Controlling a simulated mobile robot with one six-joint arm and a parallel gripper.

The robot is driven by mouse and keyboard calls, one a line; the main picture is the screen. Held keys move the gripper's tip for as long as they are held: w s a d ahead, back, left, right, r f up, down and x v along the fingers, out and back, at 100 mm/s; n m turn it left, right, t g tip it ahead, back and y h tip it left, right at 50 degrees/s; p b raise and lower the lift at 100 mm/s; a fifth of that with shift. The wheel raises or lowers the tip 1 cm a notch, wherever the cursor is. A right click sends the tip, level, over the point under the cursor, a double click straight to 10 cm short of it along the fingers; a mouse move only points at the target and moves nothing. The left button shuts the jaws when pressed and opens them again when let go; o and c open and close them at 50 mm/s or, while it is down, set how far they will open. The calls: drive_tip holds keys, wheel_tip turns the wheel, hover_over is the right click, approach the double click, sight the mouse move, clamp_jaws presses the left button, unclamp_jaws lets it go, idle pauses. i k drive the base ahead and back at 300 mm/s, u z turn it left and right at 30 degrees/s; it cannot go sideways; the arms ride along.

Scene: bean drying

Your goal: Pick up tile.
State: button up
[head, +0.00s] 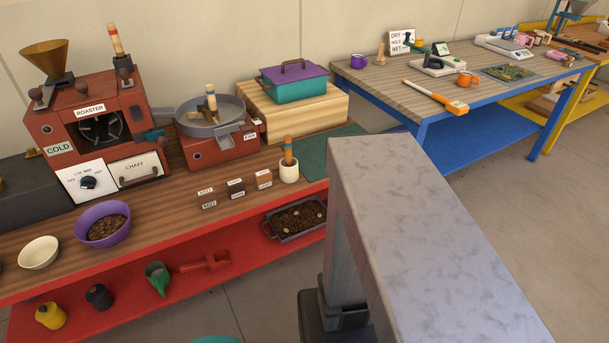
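Three small labelled blocks stand in a row on the red bench's wooden top: a left one (207,200), a middle one (236,189) and a right one (264,179). They are brown with white labels, too small to read surely. They look most like tiles, but I cannot tell which thing is the tile. My grey arm rises in the foreground at the right of the bench, with a dark part at its lower end. My gripper's fingers are not in view, so what they hold is hidden.
A white cup (289,171) with a wooden-handled tool stands right of the blocks. A purple bowl (78,228) of beans and a cream bowl (38,252) sit left. The red roaster (100,115) stands behind. A blue-framed table (425,88) is at right; open floor lies before it.

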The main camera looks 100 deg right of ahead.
sight(263, 179)
drive_tip(key=z, duration=0.15)
drive_tip(key=k, duration=0.65)
drive_tip(key=z, duration=0.5)
drive_tip(key=k, duration=0.95)
drive_tip(key=u, duration=0.15)
drive_tip(key=i, duration=0.9)
drive_tip(key=z, duration=0.1)
